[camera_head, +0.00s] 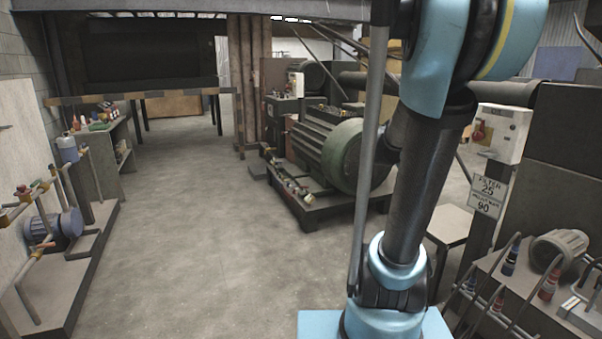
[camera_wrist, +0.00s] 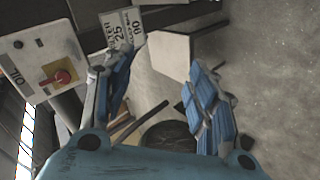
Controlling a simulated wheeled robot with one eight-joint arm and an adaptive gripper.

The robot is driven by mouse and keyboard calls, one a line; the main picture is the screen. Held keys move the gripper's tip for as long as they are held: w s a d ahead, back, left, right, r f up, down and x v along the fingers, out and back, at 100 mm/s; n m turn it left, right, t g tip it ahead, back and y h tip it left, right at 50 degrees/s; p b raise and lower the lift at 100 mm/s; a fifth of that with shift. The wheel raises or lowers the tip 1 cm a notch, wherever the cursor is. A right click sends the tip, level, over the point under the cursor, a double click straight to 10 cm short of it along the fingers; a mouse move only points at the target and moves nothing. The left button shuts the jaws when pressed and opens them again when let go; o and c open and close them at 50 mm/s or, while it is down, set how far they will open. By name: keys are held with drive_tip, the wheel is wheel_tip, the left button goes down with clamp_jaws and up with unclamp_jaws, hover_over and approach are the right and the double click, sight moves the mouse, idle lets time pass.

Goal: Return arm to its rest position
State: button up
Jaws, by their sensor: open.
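My arm (camera_head: 412,180) stands on a light blue base at the right of the head view. Its dark link rises from there to a blue joint at the top edge, where it leaves the picture. My gripper (camera_wrist: 162,62) shows only in the wrist view. Its two blue-padded fingers are spread wide apart, with nothing held between them. The gripper is outside the head view.
A control box with a red switch (camera_head: 497,132) also shows in the wrist view (camera_wrist: 60,77). Beside the arm are a filter sign (camera_head: 488,194), a pale-topped stand (camera_head: 449,226) and a green motor (camera_head: 360,155). Open floor (camera_head: 200,220) lies left of centre.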

drive_tip(key=s+a+f+g+y, duration=0.1)
drive_tip(key=s+a+f+y, duration=0.3)
drive_tip(key=s+a, duration=0.6)
drive_tip(key=s+a+f+g+y, duration=0.1)
drive_tip(key=s+a+f+y, duration=0.4)
drive_tip(key=s+a+f, duration=0.4)
drive_tip(key=s+a, duration=0.1)
drive_tip(key=a, duration=0.2)
drive_tip(key=shift+a+f, duration=0.15)
drive_tip(key=shift+a, duration=0.25)
drive_tip(key=c, duration=0.5)
drive_tip(key=shift+d, duration=0.2)
